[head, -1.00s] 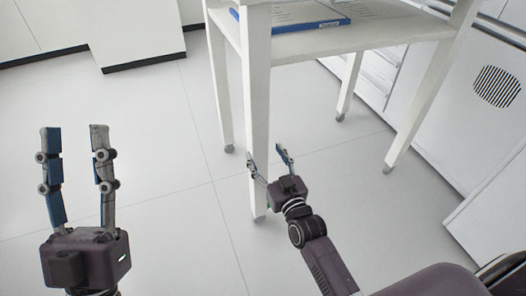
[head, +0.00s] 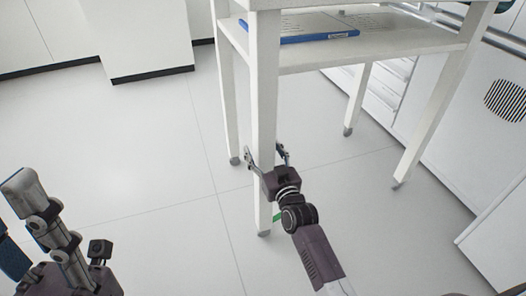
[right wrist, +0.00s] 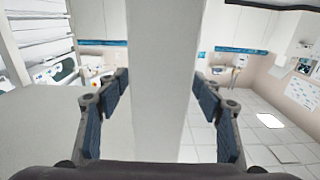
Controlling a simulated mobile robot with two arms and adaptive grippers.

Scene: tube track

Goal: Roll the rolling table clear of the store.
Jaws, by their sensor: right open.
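The white rolling table (head: 390,52) stands on small castors in the right half of the head view. Its nearest leg (head: 263,100) stands upright. My right gripper (head: 266,152) is open with one finger on each side of that leg. In the right wrist view, the leg (right wrist: 160,80) rises between the spread fingers of the right gripper (right wrist: 160,95), with gaps visible on both sides. My left gripper (head: 25,230) is at the lower left of the head view, away from the table; its fingers are partly cut off by the frame edge.
A blue-edged flat item (head: 315,36) lies on the table's shelf. A white unit with a round vent (head: 506,100) stands close on the right. White cabinets (head: 140,40) stand at the back left. The floor (head: 150,150) left of the table is clear.

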